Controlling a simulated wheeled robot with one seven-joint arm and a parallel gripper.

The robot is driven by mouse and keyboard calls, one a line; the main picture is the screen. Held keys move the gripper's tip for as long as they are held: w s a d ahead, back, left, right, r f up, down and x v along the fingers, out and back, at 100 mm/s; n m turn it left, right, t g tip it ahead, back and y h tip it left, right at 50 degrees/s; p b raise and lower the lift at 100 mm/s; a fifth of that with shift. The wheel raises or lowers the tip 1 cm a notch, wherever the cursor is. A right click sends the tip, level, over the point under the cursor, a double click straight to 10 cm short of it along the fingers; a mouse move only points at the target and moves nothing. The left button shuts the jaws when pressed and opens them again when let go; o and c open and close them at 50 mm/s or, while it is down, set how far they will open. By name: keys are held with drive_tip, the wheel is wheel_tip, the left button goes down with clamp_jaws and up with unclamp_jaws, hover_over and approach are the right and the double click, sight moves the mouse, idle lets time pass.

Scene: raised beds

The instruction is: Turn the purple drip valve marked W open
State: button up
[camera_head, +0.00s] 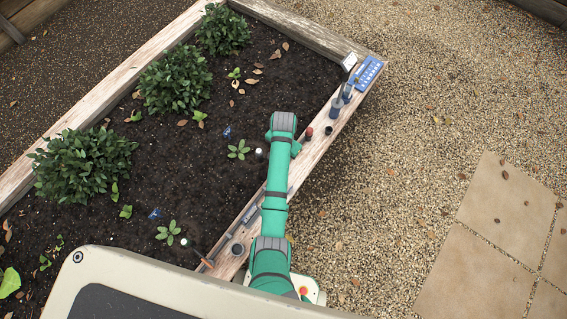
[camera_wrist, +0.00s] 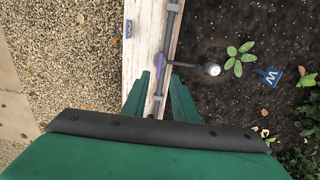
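The purple drip valve (camera_wrist: 159,58) sits on a thin grey pipe along the wooden bed edge in the wrist view. Its small lever looks roughly in line with the pipe. A side tube runs from it to a white-topped emitter (camera_wrist: 212,68) beside a seedling.
A second emitter (camera_head: 185,241) and an orange-ended piece (camera_head: 207,262) lie nearer me. Bushes (camera_head: 176,80) grow at the bed's far side. Gravel (camera_head: 420,150) outside is open.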

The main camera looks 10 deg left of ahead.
wheel_tip(320, 180, down, 8)
drive_tip(key=shift+f, duration=0.15)
drive_tip(key=shift+c, duration=0.4)
clamp_jaws()
